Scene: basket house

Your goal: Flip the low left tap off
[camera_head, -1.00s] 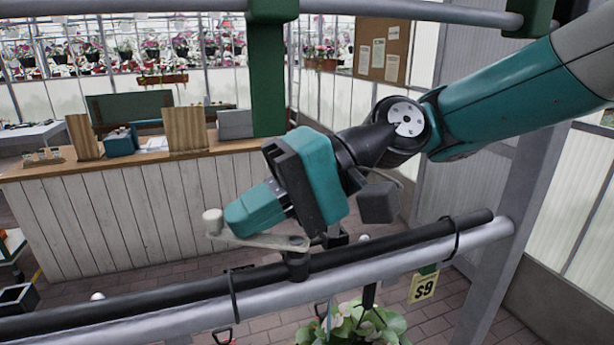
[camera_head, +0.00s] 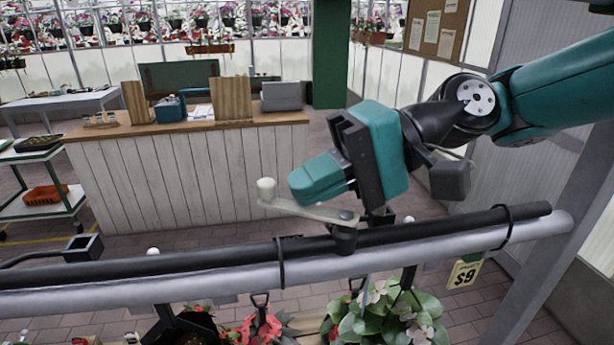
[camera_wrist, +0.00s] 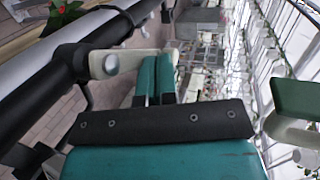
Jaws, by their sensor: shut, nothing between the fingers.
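The tap is a pale lever (camera_head: 308,210) with a round white knob (camera_head: 266,188) at its free end. It pivots on a black fitting (camera_head: 344,238) on the black pipe and points left, roughly along the pipe. My teal gripper (camera_head: 300,190) is shut and empty, just above and behind the lever, with its tips to the right of the knob. In the wrist view the lever (camera_wrist: 125,62) crosses near my fingertips (camera_wrist: 157,58). I cannot tell if they touch. The fitting's far side is hidden.
The black pipe (camera_head: 160,262) runs along a grey rail (camera_head: 150,288). Potted flowers (camera_head: 390,315) and a yellow S9 tag (camera_head: 464,274) hang below. A white-planked counter (camera_head: 190,180) stands beyond, and a cart (camera_head: 40,200) at the left. Open floor lies between rail and counter.

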